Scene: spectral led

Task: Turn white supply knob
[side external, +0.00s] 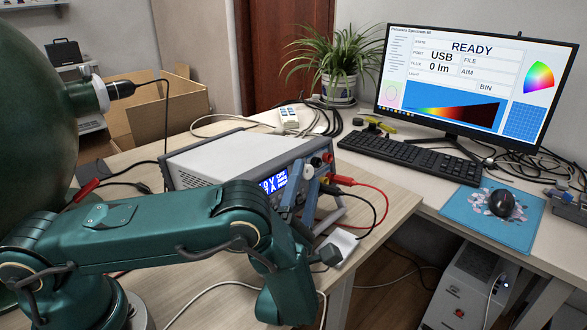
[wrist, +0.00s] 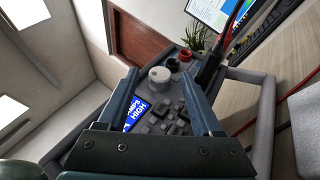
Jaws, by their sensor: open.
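The white supply knob (wrist: 160,75) is on the front panel of the bench power supply (side external: 225,155), beside its blue lit display (wrist: 137,112). In the wrist view, my gripper (wrist: 158,72) is open, and its two fingers show on either side of the knob, with visible gaps. I cannot tell from this view whether the fingertips reach around the knob in depth.
Red and black leads (side external: 368,190) plug into the panel's right side, near my gripper. Grey buttons (wrist: 165,120) lie below the knob. A white box (side external: 342,246) sits at the table edge. A large green sphere (side external: 35,110) stands at left; a monitor (side external: 470,85) stands behind.

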